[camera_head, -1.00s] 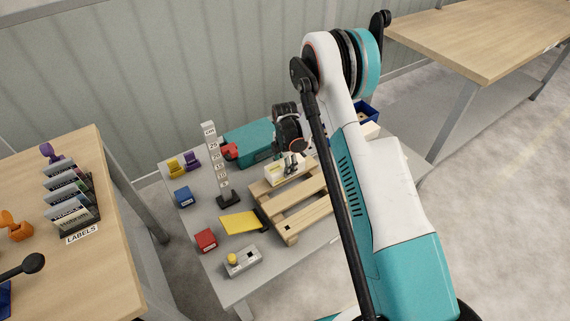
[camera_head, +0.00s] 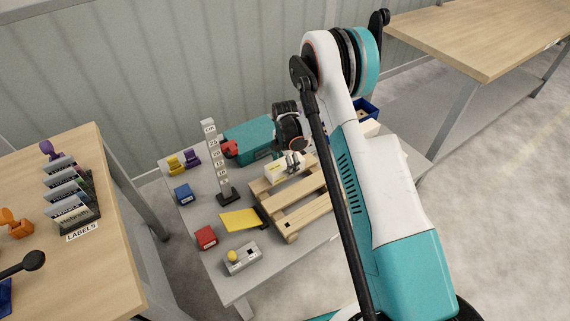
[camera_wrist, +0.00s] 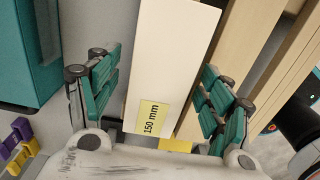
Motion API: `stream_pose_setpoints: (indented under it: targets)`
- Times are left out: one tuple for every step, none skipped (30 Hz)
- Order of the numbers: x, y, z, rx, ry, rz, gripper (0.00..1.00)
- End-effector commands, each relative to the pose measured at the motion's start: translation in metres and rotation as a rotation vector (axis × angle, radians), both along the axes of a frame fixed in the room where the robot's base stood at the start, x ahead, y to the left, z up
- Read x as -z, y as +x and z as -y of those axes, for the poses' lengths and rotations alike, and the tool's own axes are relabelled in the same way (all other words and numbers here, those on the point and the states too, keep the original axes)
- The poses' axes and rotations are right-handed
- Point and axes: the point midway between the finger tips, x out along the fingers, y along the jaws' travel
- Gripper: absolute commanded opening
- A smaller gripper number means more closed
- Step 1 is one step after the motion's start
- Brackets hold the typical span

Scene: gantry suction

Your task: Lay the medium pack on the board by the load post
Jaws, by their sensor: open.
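A long cream pack (camera_head: 279,172) with a yellow label sits at the far left edge of the wooden pallet (camera_head: 287,219) on the grey table. In the wrist view the pack (camera_wrist: 172,50) shows a label reading 150 mm. My gripper (camera_wrist: 158,98) is open, with one finger on each side of the pack and visible gaps. In the head view my gripper (camera_head: 294,163) is small and partly hidden by my arm. A post with a cm scale (camera_head: 216,165) stands on a dark foot left of the pallet. I cannot tell which surface is the board.
A teal box (camera_head: 250,143) stands behind the pack. A yellow plate (camera_head: 240,219), a red block (camera_head: 206,238), a blue block (camera_head: 184,194) and a grey control box (camera_head: 243,259) lie left of the pallet. My arm hides the table's right part.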

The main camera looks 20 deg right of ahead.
Motion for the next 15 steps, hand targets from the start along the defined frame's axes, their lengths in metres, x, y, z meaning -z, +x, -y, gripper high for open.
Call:
stream_pose_setpoints:
  targets:
    - [-0.006,0.0,0.0,0.0,0.0,0.0,0.73]
    - [-0.009,0.0,0.0,0.0,0.0,0.0,0.73]
    - [-0.016,0.0,0.0,0.0,0.0,0.0,0.73]
    - [-0.021,0.0,0.0,0.0,0.0,0.0,0.73]
    - [-0.026,0.0,0.0,0.0,0.0,0.0,0.73]
    - [-0.035,0.0,0.0,0.0,0.0,0.0,0.73]
    - [-0.041,0.0,0.0,0.0,0.0,0.0,0.73]
    - [-0.047,0.0,0.0,0.0,0.0,0.0,0.73]
    - [-0.056,0.0,0.0,0.0,0.0,0.0,0.73]
    - [-0.062,0.0,0.0,0.0,0.0,0.0,0.73]
    - [-0.068,0.0,0.0,0.0,0.0,0.0,0.73]
    - [-0.076,0.0,0.0,0.0,0.0,0.0,0.73]
    - [-0.081,0.0,0.0,0.0,0.0,0.0,0.73]
    - [-0.086,0.0,0.0,0.0,0.0,0.0,0.73]
    - [-0.092,0.0,0.0,0.0,0.0,0.0,0.73]
